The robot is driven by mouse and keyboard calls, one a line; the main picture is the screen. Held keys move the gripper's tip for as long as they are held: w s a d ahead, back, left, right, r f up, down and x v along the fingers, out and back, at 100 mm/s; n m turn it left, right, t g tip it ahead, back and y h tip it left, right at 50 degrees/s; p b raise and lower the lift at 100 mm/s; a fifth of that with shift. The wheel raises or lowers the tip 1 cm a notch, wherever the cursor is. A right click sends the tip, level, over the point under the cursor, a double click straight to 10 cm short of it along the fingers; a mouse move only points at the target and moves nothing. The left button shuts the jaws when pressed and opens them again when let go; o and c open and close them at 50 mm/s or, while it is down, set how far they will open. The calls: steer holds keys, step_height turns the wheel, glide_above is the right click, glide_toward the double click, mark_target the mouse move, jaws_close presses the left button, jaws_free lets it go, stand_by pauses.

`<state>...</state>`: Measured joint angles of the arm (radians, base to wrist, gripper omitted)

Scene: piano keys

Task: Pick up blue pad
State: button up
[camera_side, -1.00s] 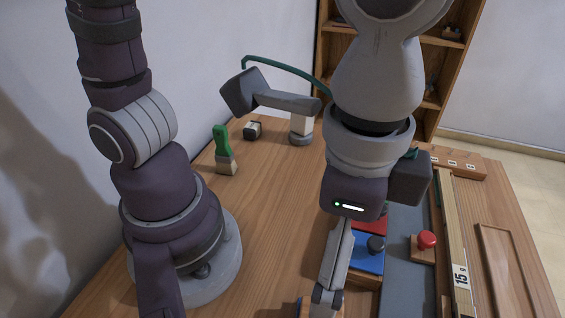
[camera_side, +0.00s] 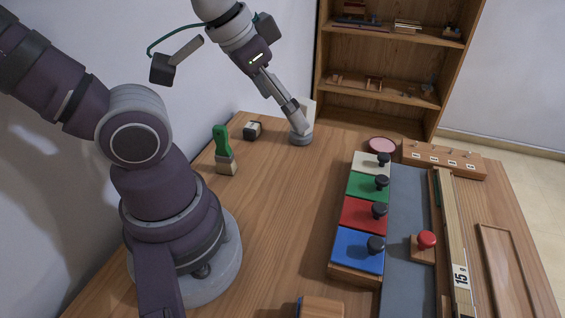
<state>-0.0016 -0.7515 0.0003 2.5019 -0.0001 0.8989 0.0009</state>
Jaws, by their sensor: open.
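The blue pad (camera_side: 356,251) is the nearest of a row of coloured pads on a wooden base, with a black knob (camera_side: 376,245) standing at its right side. Behind it in the row lie the red pad (camera_side: 361,214), the green pad (camera_side: 365,187) and the white pad (camera_side: 368,164), each with a black knob. My gripper (camera_side: 298,122) is well away from the blue pad, at the back of the table, pointing down over a grey round base (camera_side: 300,138). Its fingers overlap a pale upright piece there, and I cannot tell whether they touch it.
A green-handled brush (camera_side: 223,150) and a small dark-and-white block (camera_side: 253,130) stand at the back left. A wooden block (camera_side: 321,307) lies at the front edge. The table's middle is clear.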

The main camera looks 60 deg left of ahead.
steer(key=n+g, duration=0.5)
steer(key=n, duration=0.5)
glide_above(322, 308)
steer(key=w, duration=0.1)
step_height(322, 308, down, 7)
steer(key=shift+n+g, duration=0.3)
steer(key=f, duration=0.7)
steer(key=s+f, duration=0.1)
steer(key=f, duration=0.2)
steer(key=shift+f, duration=0.4)
steer(key=c, duration=1.2)
steer(key=shift+c, duration=0.2)
